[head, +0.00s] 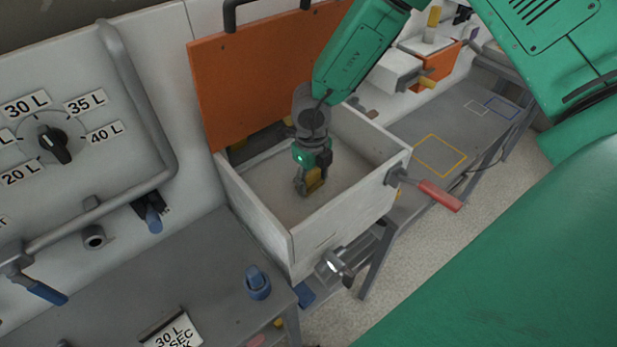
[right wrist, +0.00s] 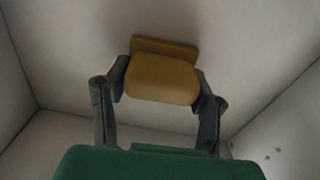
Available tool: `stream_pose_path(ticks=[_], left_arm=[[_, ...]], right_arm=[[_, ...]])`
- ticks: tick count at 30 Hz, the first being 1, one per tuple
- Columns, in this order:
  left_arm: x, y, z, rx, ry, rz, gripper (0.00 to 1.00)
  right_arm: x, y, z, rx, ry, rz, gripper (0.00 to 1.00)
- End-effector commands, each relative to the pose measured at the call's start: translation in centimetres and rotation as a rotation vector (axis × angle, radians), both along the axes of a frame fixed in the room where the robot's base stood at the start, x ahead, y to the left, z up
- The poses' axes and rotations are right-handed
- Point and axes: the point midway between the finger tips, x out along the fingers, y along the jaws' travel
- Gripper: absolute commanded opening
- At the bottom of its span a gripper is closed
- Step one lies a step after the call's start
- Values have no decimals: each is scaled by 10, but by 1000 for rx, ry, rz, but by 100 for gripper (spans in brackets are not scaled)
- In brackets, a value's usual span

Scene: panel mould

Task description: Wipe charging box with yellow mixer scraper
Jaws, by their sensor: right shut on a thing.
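The charging box (head: 345,217) is a white open-topped box with a greyish floor. Its orange lid (head: 250,72) stands raised at the back. My right gripper (head: 312,184) reaches down inside the box from above. It is shut on the yellow mixer scraper (head: 315,178). In the right wrist view the scraper (right wrist: 162,78) sits between both fingers, with its flat edge at or very near the box floor; contact cannot be told for sure. The box walls rise on both sides there. My left gripper is not in view.
A red-handled lever (head: 438,195) sticks out at the box's right side. A grey table (head: 462,125) with coloured outlines stands at the right. A dial panel (head: 55,140) and a pipe are at the left. A blue-capped fitting (head: 257,283) stands on the front bench.

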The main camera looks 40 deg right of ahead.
Motion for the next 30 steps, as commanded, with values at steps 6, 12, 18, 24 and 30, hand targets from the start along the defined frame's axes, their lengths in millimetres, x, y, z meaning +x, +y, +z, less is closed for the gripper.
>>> stream_pose_path(ticks=[6, 12, 18, 24, 30], left_arm=[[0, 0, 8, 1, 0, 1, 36], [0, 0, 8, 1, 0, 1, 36], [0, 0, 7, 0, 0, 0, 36], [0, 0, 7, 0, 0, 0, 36], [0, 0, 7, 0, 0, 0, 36]], right_arm=[[1, -20, 2, -1, 1, -4, 3], [2, -33, 1, 1, -1, -2, 3], [3, -40, 1, 2, -1, -2, 3], [4, -57, -1, 1, 0, -4, 3], [5, -65, -2, -1, 1, -1, 3]])
